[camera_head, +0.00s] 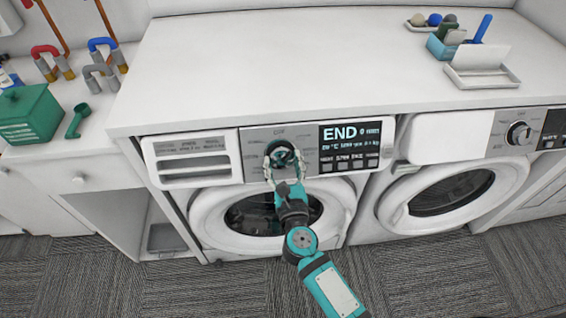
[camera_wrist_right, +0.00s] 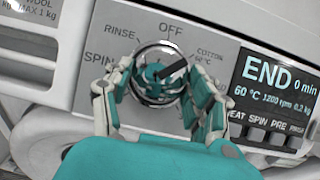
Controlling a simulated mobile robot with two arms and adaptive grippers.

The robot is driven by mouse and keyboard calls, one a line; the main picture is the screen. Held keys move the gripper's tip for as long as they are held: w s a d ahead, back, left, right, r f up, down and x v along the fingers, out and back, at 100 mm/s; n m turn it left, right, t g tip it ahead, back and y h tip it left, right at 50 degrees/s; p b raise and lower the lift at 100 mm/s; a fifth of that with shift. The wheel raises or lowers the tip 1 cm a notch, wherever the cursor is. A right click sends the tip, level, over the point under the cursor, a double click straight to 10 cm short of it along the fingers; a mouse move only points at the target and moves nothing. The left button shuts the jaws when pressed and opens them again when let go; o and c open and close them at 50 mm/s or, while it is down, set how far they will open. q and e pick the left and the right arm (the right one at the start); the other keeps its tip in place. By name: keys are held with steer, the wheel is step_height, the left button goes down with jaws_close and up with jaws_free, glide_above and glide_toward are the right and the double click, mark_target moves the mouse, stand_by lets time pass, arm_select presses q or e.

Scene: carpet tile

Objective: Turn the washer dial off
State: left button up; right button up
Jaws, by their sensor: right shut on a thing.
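The left washer (camera_head: 250,205) has a round chrome dial (camera_wrist_right: 160,62) on its grey control panel. My right gripper (camera_head: 283,156) reaches up to this dial, and its fingers close around the rim from both sides. In the right wrist view the gripper (camera_wrist_right: 161,82) is shut on the dial. A dark bar on the dial's face slants up to the right, toward the side between OFF (camera_wrist_right: 171,29) and COTTON. RINSE and SPIN are printed on the left. The fingers hide part of the dial. My left gripper is not in view.
The washer's display (camera_head: 350,133) reads END. A second washer (camera_head: 440,190) with its own dial (camera_head: 518,132) stands to the right. The white countertop (camera_head: 260,65) overhangs the panel. A green box (camera_head: 28,115) stands at the left. Carpet floor (camera_head: 430,275) is open in front.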

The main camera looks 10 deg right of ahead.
steer(key=shift+c, duration=0.7)
steer(key=n+y+p, duration=0.1)
steer(key=n, duration=0.1)
steer(key=n+y+p, duration=0.1)
steer(key=n+p, duration=0.1)
steer(key=n+g+y+p, duration=0.1)
steer(key=n, duration=0.1)
steer(key=shift+d+r+p, duration=0.2)
steer(key=shift+r+p, duration=0.1)
steer(key=shift+p, duration=0.1)
steer(key=n+g+y+p, duration=0.1)
steer(key=n+p, duration=0.1)
steer(key=n, duration=0.1)
steer(key=shift+d+y+p, duration=0.1)
steer(key=shift+y+p, duration=0.2)
steer(key=shift+p, duration=0.1)
steer(key=shift+w+f+n+g+y+p, duration=0.15)
steer(key=shift+n+g+y+p, duration=0.15)
steer(key=shift+n+p, duration=0.7)
steer(key=shift+n, duration=0.3)
